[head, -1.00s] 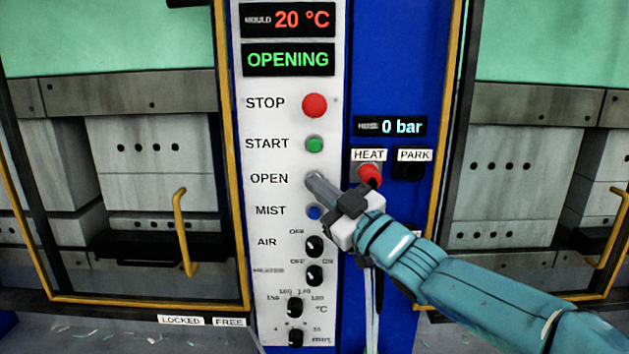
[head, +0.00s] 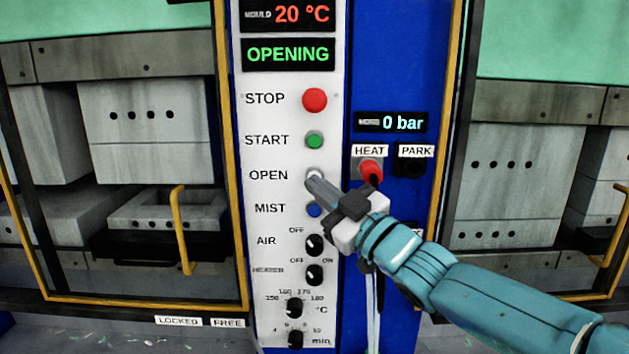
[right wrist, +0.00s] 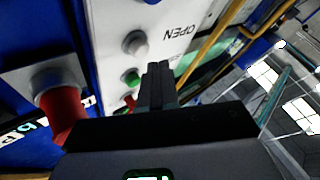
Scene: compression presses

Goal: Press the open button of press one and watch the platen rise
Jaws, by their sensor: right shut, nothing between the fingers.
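The white control panel (head: 262,222) carries a pale OPEN button (head: 314,174), which also shows in the right wrist view (right wrist: 134,42). My right gripper (head: 312,186) is shut and empty, its fingertips just below and in front of the OPEN button. In the right wrist view the closed fingers (right wrist: 157,80) appear apart from the button. The display (head: 288,54) reads OPENING. In the press at left, the upper mould block (head: 155,115) stands clear above the lower block (head: 165,212), with a dark gap between them. My left gripper is not in view.
The red STOP button (head: 314,100), green START button (head: 314,140) and blue MIST button (head: 314,210) share the panel. A red plug (head: 371,172) sits at HEAT, close to my right gripper. A yellow handle (head: 181,230) stands at the left press. The pressure display (head: 391,122) reads 0 bar.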

